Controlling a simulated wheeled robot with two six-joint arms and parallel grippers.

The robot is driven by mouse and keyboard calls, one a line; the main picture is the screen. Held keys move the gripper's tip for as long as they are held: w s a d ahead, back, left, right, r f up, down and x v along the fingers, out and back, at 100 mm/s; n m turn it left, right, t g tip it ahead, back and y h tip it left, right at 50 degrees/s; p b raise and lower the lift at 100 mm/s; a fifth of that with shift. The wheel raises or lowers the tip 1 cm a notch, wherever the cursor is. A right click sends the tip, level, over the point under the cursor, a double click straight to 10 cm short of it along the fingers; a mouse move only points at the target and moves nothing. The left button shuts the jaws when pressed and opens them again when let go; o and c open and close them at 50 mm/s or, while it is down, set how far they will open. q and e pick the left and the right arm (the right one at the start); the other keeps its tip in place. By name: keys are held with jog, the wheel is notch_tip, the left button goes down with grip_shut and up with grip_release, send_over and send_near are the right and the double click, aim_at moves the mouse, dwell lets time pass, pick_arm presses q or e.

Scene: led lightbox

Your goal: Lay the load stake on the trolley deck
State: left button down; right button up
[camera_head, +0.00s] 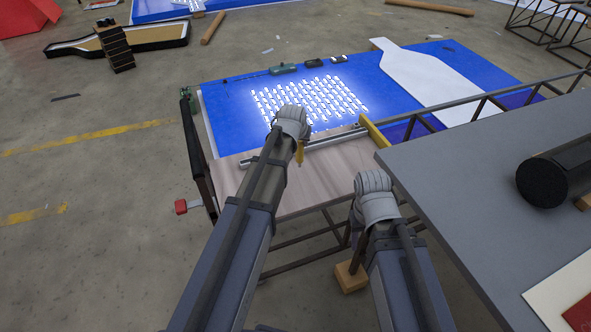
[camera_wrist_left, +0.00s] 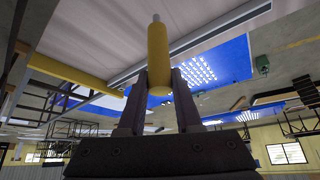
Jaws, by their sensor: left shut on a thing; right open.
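The load stake appears to be the yellow cylinder with a thin metal tip, upright in the left wrist view (camera_wrist_left: 157,60). My left gripper (camera_wrist_left: 158,88) is shut on it, with a dark finger on each side. In the head view part of the yellow stake (camera_head: 299,153) shows beside my left wrist, over a pale wood-grain deck (camera_head: 330,178); the fingertips are hidden. This may be the trolley deck. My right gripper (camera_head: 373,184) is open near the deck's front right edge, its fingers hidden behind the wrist.
A metal rail (camera_head: 325,143) crosses the pale deck, with a yellow bar (camera_head: 374,132) at its right end. Behind lies a blue panel (camera_head: 225,104) with lit white lamps (camera_head: 310,98). A grey table (camera_head: 480,165) with a black cylinder (camera_head: 541,182) stands at right.

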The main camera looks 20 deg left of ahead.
aim_at(299, 161)
pick_arm(q)
notch_tip(299, 161, down, 6)
jog(key=b, duration=0.5)
jog(key=shift+f+b, duration=0.1)
jog(key=shift+b, duration=0.25)
notch_tip(299, 161, down, 3)
jog(key=b, duration=0.3)
jog(key=shift+f, duration=0.2)
jog(key=shift+b, duration=0.3)
jog(key=shift+f, duration=0.25)
jog(key=c, duration=0.6)
grip_release()
jog(key=shift+r, duration=0.1)
